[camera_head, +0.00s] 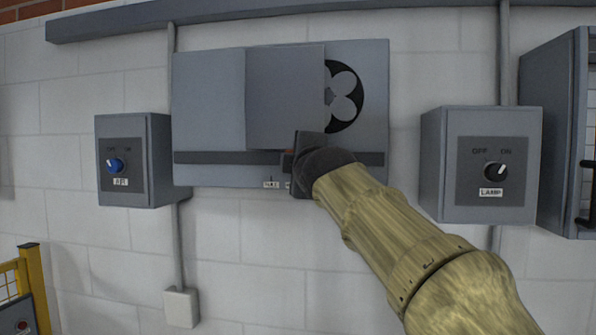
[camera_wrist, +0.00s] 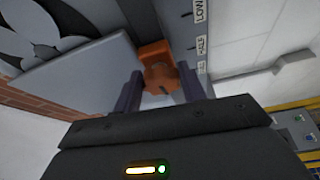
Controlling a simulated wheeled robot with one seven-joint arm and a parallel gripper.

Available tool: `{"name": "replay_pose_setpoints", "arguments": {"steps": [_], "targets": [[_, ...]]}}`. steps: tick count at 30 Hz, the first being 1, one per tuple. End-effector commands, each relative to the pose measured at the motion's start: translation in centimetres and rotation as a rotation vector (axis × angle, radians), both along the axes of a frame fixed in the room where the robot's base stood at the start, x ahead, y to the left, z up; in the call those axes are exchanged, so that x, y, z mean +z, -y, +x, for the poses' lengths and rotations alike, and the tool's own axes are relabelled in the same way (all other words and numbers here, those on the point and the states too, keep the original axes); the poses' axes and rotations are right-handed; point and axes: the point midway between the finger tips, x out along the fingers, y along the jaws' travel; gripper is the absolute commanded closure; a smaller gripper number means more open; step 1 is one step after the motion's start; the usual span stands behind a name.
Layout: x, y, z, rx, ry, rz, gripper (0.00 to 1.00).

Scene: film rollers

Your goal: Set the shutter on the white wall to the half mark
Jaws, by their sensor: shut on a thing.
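The shutter (camera_head: 285,97) is a flat grey plate on the grey panel on the white wall. It covers the left part of the dark round fan opening (camera_head: 352,118); the right part shows. Its orange knob (camera_wrist: 160,76) sits by the dark slot (camera_head: 225,158) below the plate. My gripper (camera_head: 300,165) is shut on this knob, with one finger on each side in the wrist view (camera_wrist: 158,90). Labels run along the slot: LOW (camera_wrist: 200,10), HALF (camera_wrist: 201,45) and a third, unreadable one (camera_wrist: 201,68). The knob is near HALF; exact alignment cannot be told.
A grey box with a blue knob (camera_head: 116,166) hangs left of the panel. A LAMP switch box (camera_head: 490,165) hangs right, and a grey cabinet (camera_head: 555,130) stands out further right. A yellow rail (camera_head: 35,290) is at lower left. The wall below the panel is mostly clear.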

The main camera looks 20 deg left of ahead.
Motion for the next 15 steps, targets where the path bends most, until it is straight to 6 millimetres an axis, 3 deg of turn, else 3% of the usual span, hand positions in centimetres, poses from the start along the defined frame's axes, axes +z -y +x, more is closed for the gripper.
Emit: {"name": "replay_pose_setpoints", "arguments": {"steps": [14, 15], "targets": [[0.10, -0.11, 0.39, -0.020, 0.002, 0.002, 1.00], [0.09, -0.12, 0.39, -0.020, 0.002, 0.002, 0.51]]}}
